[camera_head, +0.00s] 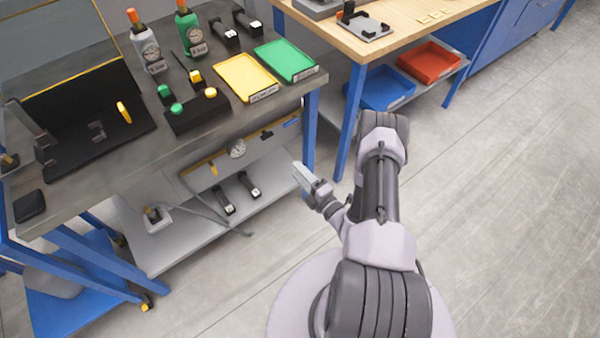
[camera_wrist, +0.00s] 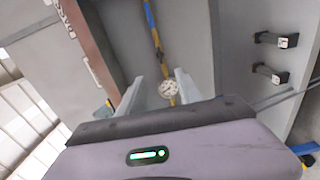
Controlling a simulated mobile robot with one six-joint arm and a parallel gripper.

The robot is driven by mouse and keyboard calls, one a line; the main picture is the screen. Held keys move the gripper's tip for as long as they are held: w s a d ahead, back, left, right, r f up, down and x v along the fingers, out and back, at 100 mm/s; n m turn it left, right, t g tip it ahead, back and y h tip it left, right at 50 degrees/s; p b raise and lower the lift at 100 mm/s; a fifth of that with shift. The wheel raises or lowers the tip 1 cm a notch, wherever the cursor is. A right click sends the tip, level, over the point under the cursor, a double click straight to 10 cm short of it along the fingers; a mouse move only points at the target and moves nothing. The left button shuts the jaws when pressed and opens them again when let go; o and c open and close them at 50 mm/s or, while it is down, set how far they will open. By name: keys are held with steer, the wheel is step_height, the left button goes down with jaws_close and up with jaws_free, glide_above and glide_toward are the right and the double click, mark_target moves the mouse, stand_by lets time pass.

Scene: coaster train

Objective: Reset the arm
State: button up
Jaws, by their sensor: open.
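My arm reaches up from its base over the open floor in the head view, folded with its wrist low in front of the dark-topped workbench (camera_head: 150,170). My gripper (camera_head: 299,174) is at the bench's front right, below the tabletop and near a blue leg. In the wrist view my gripper (camera_wrist: 158,95) shows two pale fingers spread apart with nothing between them. No held object shows.
On the workbench are a yellow tray (camera_head: 246,77), a green tray (camera_head: 285,61), a black button box (camera_head: 197,112) and two labelled bottles. Black-handled parts (camera_head: 222,195) lie on its lower shelf. A wooden table (camera_head: 390,40) stands behind. Floor at right is clear.

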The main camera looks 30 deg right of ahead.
steer(key=w+a+r+n+g+y, duration=0.2)
steer(key=a+r+n+g+y, duration=0.1)
steer(key=a+r+n+y, duration=0.55)
steer(key=w+a+r+n+g+y, duration=0.25)
steer(key=a+r+n+y, duration=0.2)
steer(key=r+n, duration=0.55)
steer(key=s+a+r+n+g, duration=0.9)
steer(key=a+r+n, duration=0.1)
steer(key=a+r, duration=0.1)
steer(key=s+a+r+n+g+h, duration=0.2)
steer(key=s+r+n+g+h, duration=0.25)
steer(key=s+n, duration=0.55)
steer(key=s+d+r+n+t+h, duration=0.5)
steer(key=d+n+t+h, duration=0.1)
steer(key=n, duration=0.4)
steer(key=shift+s+d+n+t+h, duration=0.15)
steer(key=shift+d+n+t+h, duration=0.35)
steer(key=shift+h, duration=0.55)
steer(key=shift+m, duration=0.25)
